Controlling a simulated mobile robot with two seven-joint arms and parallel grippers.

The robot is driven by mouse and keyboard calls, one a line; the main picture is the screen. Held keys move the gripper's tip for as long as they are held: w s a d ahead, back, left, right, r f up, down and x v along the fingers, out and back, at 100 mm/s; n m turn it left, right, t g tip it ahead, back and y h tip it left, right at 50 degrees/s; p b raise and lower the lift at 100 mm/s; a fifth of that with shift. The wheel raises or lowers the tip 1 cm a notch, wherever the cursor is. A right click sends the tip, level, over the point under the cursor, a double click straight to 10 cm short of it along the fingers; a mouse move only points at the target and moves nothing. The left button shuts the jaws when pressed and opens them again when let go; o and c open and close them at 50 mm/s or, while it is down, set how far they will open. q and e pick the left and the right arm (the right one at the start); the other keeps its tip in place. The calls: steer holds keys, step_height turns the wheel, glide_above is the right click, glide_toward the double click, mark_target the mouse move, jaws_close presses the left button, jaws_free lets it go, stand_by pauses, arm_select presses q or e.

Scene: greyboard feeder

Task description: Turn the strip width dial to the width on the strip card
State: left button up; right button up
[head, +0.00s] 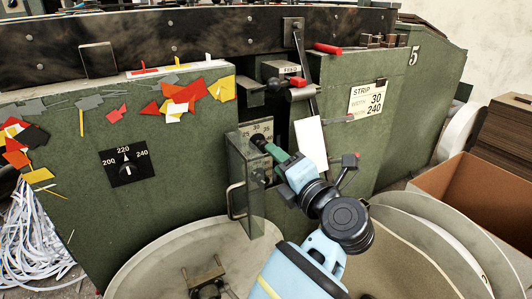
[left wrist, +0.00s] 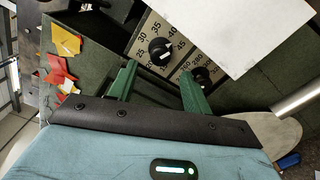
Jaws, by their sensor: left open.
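The strip card (head: 368,100) on the green machine reads STRIP, WIDTH, 30 and 240. In the left wrist view, a black dial (left wrist: 160,51) with a white pointer sits on a pale scale plate marked in fives from about 25 upward. Its pointer slants to the upper right; the exact number is unclear. My right gripper is not in view.
A second black knob (left wrist: 203,75) is near the right finger. Another dial (head: 127,164), marked 200, 220 and 240, is on the front panel. The open door (head: 245,185) stands close left of my gripper. A white sheet (head: 310,143) hangs beside it.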

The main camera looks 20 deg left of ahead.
mark_target(261, 145)
arm_select(q)
steer(key=b+x, duration=0.1)
steer(key=x, duration=0.5)
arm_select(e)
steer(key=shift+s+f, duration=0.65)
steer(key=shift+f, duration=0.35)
